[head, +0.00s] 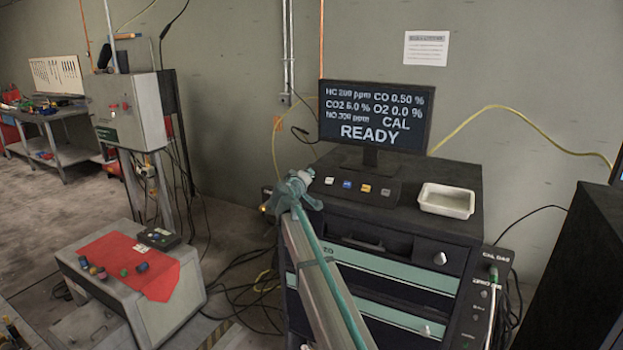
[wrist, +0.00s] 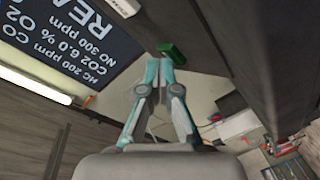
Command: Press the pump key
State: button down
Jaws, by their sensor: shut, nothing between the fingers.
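The key panel (head: 358,195) is a dark sloped box on the cabinet, in front of the monitor. In the head view it shows a white key (head: 330,181), a blue key (head: 347,184), a yellow key (head: 366,188) and a pale key (head: 385,192). No label is readable, so I cannot tell which is the pump key. My gripper (head: 306,176) is at the panel's left end and hides part of it. In the wrist view its teal fingers (wrist: 160,57) are shut and empty, their tips beside a green key-like block (wrist: 173,50); contact is unclear.
The monitor (head: 375,117) reading READY stands behind the panel. A white tray (head: 446,201) sits right of it. A grey bench with a red cloth (head: 115,254) stands at lower left. A yellow cable (head: 520,112) runs along the wall.

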jog(key=shift+s+a+r, duration=0.1)
jog(key=shift+s+r, duration=0.15)
jog(key=shift+r, duration=0.05)
jog(key=shift+s+r, duration=0.1)
jog(key=s+r, duration=0.1)
jog(key=r, duration=0.1)
jog(key=s+a+r, duration=0.1)
jog(key=s+r, duration=0.1)
jog(key=shift+s+a+r, duration=0.2)
dwell(0.4)
